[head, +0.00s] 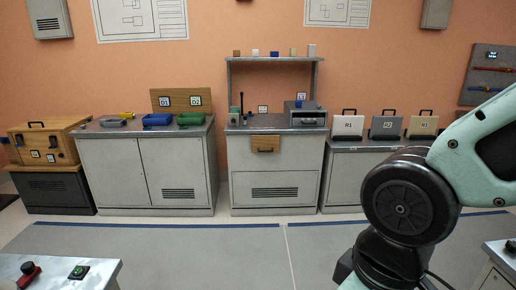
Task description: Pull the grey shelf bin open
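A grey bin with an R2 label (386,125) stands on the cabinet top at the right of the back wall, between a white R1 bin (348,123) and a tan R3 bin (424,125). Each bin has a dark handle on top and a dark piece at its front. The grey bin looks upright; I cannot tell whether it is shut. My arm rises at the right foreground, in front of and below the bins. My gripper is not in this view.
A workbench (277,190) with a wooden drawer front and a raised shelf stands left of the bins. Blue (157,119) and green trays (190,119) sit on another cabinet. Grey floor lies open before the cabinets. Tables edge both lower corners.

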